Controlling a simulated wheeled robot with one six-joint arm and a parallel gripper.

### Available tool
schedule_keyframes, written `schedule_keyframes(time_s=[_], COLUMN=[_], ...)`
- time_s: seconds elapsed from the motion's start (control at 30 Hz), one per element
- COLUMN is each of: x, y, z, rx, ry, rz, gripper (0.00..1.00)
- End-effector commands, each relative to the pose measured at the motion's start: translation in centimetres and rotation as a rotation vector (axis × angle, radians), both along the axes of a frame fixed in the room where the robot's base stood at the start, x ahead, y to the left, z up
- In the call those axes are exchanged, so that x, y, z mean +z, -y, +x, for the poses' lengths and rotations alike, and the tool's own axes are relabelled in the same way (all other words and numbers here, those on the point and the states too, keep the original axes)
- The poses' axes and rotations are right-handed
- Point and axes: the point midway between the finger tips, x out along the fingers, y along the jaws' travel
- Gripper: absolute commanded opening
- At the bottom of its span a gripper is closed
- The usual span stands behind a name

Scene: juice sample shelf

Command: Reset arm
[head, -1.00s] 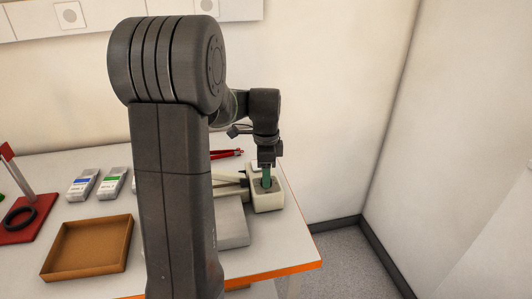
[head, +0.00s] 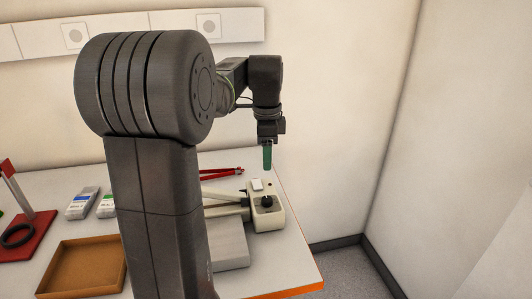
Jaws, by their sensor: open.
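My gripper (head: 267,157) hangs in the air above the right end of the table, pointing down. Its green fingers are open, seen edge-on, and nothing shows between them. Below it, and apart from it, stands a beige device (head: 273,219) with a black knob and a small white pad on top. Pale bars run left from the device and pass behind my arm. My arm's large dark links fill the middle of the head view and hide part of the table.
A red tool (head: 222,173) lies behind the device. A grey plate (head: 229,247) lies in front. The walls are close behind and right.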

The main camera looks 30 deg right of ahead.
Motion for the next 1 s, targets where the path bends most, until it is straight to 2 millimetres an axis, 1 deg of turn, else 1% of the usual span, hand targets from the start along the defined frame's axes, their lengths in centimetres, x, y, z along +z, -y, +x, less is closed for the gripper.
schedule_keyframes(time_s=[0.27,0.37,0.43,0.57,0.8,1.0], x=[-0.1,-0.6,-1.3,-3.4,-8.2,-11.7], y=[0.0,0.0,0.0,0.0,-0.1,-0.1], z=[0.0,0.0,0.0,0.0,-0.1,-0.1], rx=[0.000,0.000,0.000,0.000,0.000,0.000], ry=[-0.001,-0.003,-0.002,-0.004,-0.005,-0.005], rz=[0.000,0.001,0.002,0.003,0.004,0.004], gripper=[0.52,0.52,0.52,0.52,0.52,0.52])
